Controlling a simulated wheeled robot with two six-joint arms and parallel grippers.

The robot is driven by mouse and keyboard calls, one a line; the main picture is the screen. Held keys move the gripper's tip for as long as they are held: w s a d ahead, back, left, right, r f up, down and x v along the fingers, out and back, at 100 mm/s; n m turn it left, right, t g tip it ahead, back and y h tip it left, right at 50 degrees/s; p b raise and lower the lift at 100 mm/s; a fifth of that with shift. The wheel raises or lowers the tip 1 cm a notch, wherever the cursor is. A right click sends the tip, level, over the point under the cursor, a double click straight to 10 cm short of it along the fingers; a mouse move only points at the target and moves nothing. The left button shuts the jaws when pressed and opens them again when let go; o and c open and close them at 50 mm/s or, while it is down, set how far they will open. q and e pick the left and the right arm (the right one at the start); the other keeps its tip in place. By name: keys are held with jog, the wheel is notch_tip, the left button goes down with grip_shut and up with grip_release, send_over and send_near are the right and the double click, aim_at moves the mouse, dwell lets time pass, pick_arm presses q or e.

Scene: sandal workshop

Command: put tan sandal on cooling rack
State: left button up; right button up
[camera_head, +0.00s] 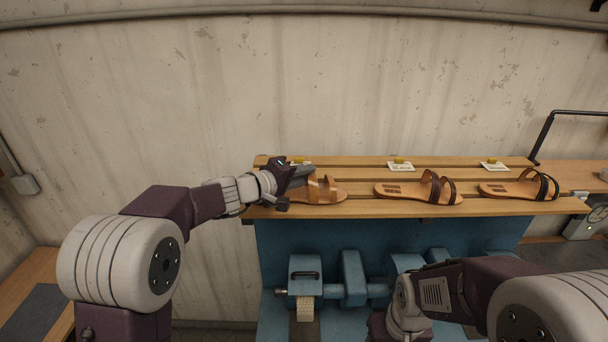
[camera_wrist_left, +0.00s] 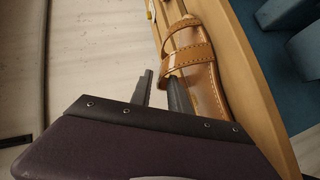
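A tan sandal (camera_head: 324,194) with light tan straps lies at the left end of the slatted wooden rack (camera_head: 345,210). My left gripper (camera_head: 302,179) is at the sandal's left end, over the rack. In the left wrist view, my left gripper (camera_wrist_left: 161,88) has its two fingers apart. One finger is right beside the tan sandal (camera_wrist_left: 204,78), near its straps (camera_wrist_left: 185,56), and the other is away from it over the pale wall. I cannot tell whether the near finger touches. Nothing clearly sits between the fingers. My right gripper's fingers are not visible.
Two sandals with dark brown straps, one mid-rack (camera_head: 410,191) and one at the right (camera_head: 520,189), lie on the same rack. A blue machine (camera_head: 305,275) is below the rack. The wall is close behind.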

pick_arm(q)
jog(key=shift+w+d, duration=0.1)
jog(key=shift+w, duration=0.05)
jog(key=shift+s+a+b, duration=1)
jog(key=shift+a, duration=0.05)
jog(key=r+b+v, duration=0.1)
jog(key=b+v, duration=0.1)
jog(key=v, duration=0.4)
jog(key=shift+r+b, duration=0.2)
jog(key=shift+b, duration=0.1)
jog(key=shift+w, duration=0.1)
